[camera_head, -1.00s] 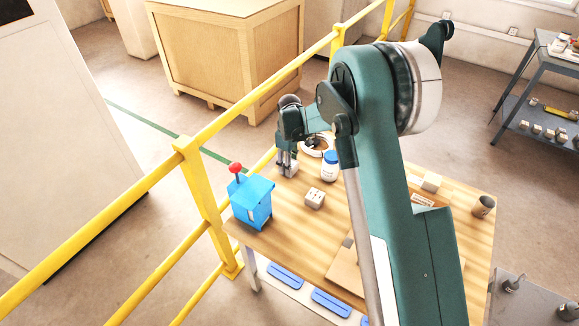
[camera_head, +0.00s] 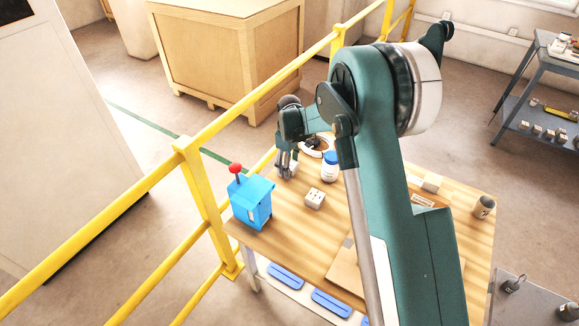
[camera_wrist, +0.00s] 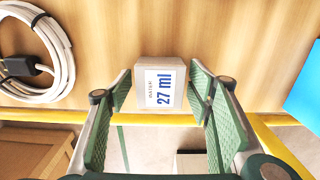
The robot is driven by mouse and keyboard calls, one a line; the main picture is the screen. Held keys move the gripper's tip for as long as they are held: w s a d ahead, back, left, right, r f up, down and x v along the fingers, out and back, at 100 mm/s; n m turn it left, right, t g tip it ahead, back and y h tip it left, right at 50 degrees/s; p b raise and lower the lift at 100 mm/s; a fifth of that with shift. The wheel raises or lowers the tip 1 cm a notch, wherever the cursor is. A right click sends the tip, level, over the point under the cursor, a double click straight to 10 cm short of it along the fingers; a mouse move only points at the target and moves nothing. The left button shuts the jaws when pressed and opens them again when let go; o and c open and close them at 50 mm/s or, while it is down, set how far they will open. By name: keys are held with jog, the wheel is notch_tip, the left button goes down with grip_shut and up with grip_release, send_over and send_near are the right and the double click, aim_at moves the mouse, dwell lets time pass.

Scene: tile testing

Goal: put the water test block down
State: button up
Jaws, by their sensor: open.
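The water test block (camera_wrist: 158,86) is a pale block with a white label reading "WATER 27 ml" in the wrist view. It is at the edge of the wooden table (camera_wrist: 200,35) and appears to rest on it. My gripper (camera_wrist: 160,92) is open, with one green-padded finger on each side of the block and a visible gap on both sides. In the head view my gripper (camera_head: 286,172) is low over the table's far left edge. The block is mostly hidden by the fingers there.
A blue box with a red knob (camera_head: 251,200) stands at the table's left corner. A white bottle with a blue cap (camera_head: 329,169), a small pale block (camera_head: 315,199) and a coiled white cable (camera_wrist: 38,55) are nearby. A yellow railing (camera_head: 190,160) runs past the table edge.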

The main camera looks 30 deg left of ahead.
aim_at(291, 164)
notch_tip(291, 164, up, 12)
jog(key=p, duration=0.2)
dwell(0.4)
dwell(0.5)
dwell(0.4)
